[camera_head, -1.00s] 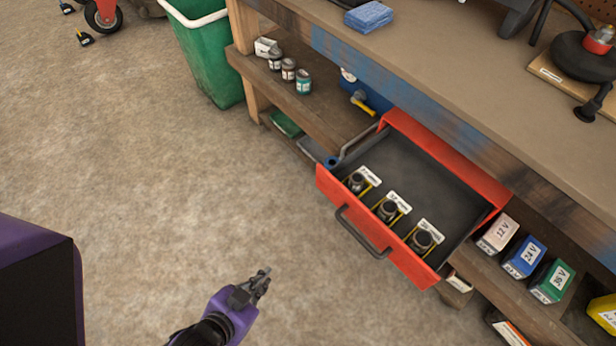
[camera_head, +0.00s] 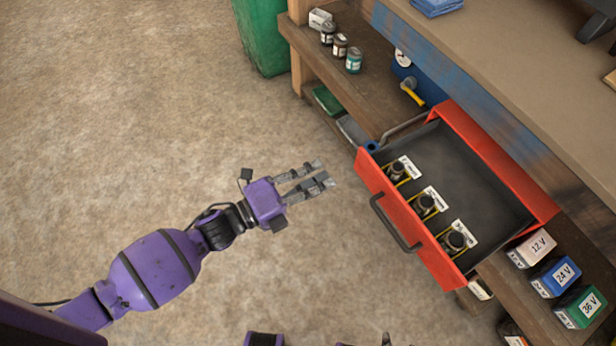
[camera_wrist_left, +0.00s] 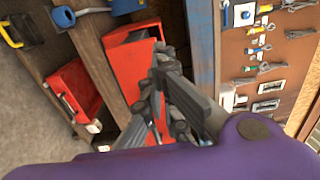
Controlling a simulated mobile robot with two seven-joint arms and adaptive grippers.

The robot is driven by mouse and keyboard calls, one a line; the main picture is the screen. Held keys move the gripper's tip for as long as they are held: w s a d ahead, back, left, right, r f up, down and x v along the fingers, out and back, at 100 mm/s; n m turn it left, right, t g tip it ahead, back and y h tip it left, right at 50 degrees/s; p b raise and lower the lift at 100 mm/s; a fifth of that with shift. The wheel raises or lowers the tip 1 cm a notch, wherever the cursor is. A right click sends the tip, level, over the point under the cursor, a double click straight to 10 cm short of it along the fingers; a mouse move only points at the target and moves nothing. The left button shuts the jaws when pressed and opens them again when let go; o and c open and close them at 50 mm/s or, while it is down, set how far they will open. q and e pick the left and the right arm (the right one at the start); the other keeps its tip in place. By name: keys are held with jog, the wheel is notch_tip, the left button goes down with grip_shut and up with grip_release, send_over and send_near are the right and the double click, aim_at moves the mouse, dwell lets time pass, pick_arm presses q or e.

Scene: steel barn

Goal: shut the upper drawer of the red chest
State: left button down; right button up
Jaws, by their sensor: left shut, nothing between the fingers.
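The red chest (camera_head: 503,160) sits under the workbench in the head view. Its upper drawer (camera_head: 376,182) stands pulled out, with a dark handle (camera_head: 392,226) on its red front. Three dark round items (camera_head: 424,204) with white labels stand in a row just inside the front. My left gripper (camera_head: 326,173) is shut and empty, left of the drawer front and apart from it, fingers pointing right. In the left wrist view, its fingers (camera_wrist_left: 165,95) cover part of the red chest (camera_wrist_left: 130,62).
A wooden shelf (camera_head: 345,72) with several small jars is beyond the drawer. Labelled boxes (camera_head: 556,276) stand to its right. The workbench top (camera_head: 500,50) overhangs the chest. A green bin (camera_head: 262,35) stands at the back. The floor left of the drawer is clear.

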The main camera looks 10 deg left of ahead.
pick_arm(q)
jog(key=x, duration=0.9)
pick_arm(e)
jog(key=shift+w, duration=0.15)
pick_arm(q)
jog(key=shift+w+d, duration=0.2)
jog(key=shift+d, duration=0.05)
jog(key=b, duration=0.2)
send_near(439, 114)
jog(key=b+x, duration=0.2)
jog(key=x, duration=0.1)
jog(key=b+x, duration=0.1)
jog(key=x, duration=0.1)
jog(key=shift+f, duration=0.3)
jog(key=shift+w+d+r+b, duration=0.1)
jog(key=shift+w+d+b, duration=0.3)
jog(key=shift+d, duration=0.2)
pick_arm(e)
jog(key=f, duration=0.1)
jog(key=d+f, duration=0.1)
jog(key=f, duration=0.1)
jog(key=d+f, duration=0.1)
jog(key=f, duration=0.1)
jog(key=shift+w+d, duration=0.1)
jog(key=shift+w, duration=0.1)
pick_arm(q)
jog(key=shift+r, duration=0.2)
pick_arm(e)
jog(key=shift+s, duration=0.1)
